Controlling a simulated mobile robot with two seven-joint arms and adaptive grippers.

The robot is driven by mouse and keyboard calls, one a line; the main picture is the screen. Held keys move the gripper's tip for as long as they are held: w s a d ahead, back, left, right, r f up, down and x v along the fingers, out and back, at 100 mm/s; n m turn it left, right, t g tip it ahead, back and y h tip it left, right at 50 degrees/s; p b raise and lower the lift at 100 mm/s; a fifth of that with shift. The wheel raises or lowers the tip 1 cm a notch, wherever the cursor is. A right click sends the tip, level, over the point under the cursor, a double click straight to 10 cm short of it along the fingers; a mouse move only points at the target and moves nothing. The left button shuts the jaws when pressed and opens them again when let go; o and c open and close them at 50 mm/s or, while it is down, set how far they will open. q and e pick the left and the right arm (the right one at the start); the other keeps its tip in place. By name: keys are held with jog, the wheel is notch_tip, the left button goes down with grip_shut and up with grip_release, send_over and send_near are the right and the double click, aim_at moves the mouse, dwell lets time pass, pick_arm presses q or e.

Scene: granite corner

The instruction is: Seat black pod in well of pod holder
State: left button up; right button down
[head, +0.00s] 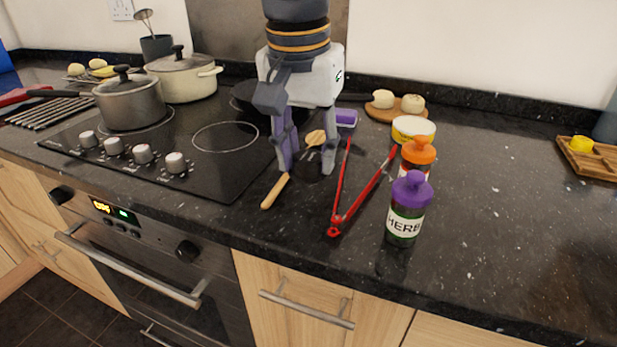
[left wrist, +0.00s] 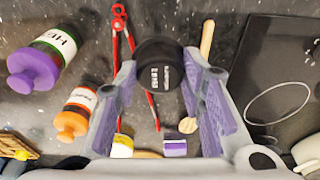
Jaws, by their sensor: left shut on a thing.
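My left gripper (head: 307,168) points down over the counter right of the hob, its fingers shut on the black pod (head: 311,165). The left wrist view shows the dark, round pod (left wrist: 163,66) with pale lettering between the fingers (left wrist: 165,85). The pod blends into the black counter in the head view, so its height above it is hard to tell. A wooden holder (head: 602,168) stands at the far right, with a yellow pod (head: 581,143) at its back left; its wells are hard to make out. My right gripper is not in view.
Red tongs (head: 345,213), a purple-capped herb jar (head: 406,212), an orange-capped jar (head: 418,152) and a yellow tin (head: 413,130) stand or lie between gripper and holder. The counter right of the jars is clear.

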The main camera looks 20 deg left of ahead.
pick_arm(q)
send_over(304, 198)
jog(key=f, duration=0.5)
jog(key=shift+s, duration=0.25)
jog(key=shift+f, duration=1.5)
jog(key=o, duration=0.6)
jog(key=shift+f, duration=0.15)
